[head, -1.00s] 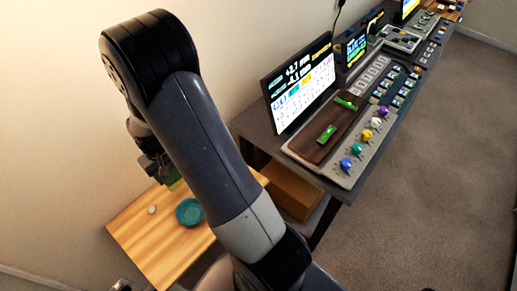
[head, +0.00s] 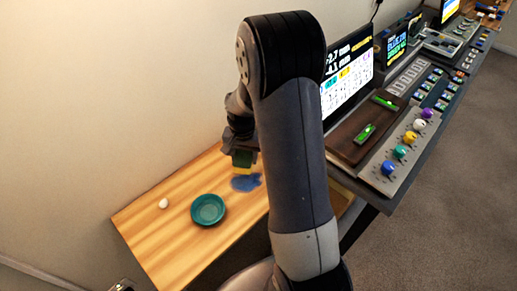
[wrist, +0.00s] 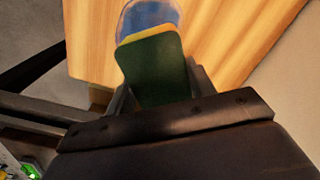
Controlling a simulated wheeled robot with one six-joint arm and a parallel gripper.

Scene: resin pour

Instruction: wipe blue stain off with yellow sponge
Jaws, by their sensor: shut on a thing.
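The sponge has a dark green side and a yellow side; its green part (head: 243,158) shows in the head view. My gripper (head: 240,149) is shut on the sponge, yellow side down. The blue stain (head: 246,184) is an irregular patch on the wooden table, just below the sponge. In the wrist view the sponge (wrist: 155,72) shows its green face and a yellow edge, with the blue stain (wrist: 150,15) beyond it. I cannot tell whether the sponge touches the table. My arm hides the table right of the stain.
A teal bowl (head: 208,209) and a small white round object (head: 164,203) stand on the wooden table (head: 165,238), left of the stain. A desk with a monitor (head: 347,78) and a panel of coloured knobs (head: 401,152) is at the right. The wall runs behind.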

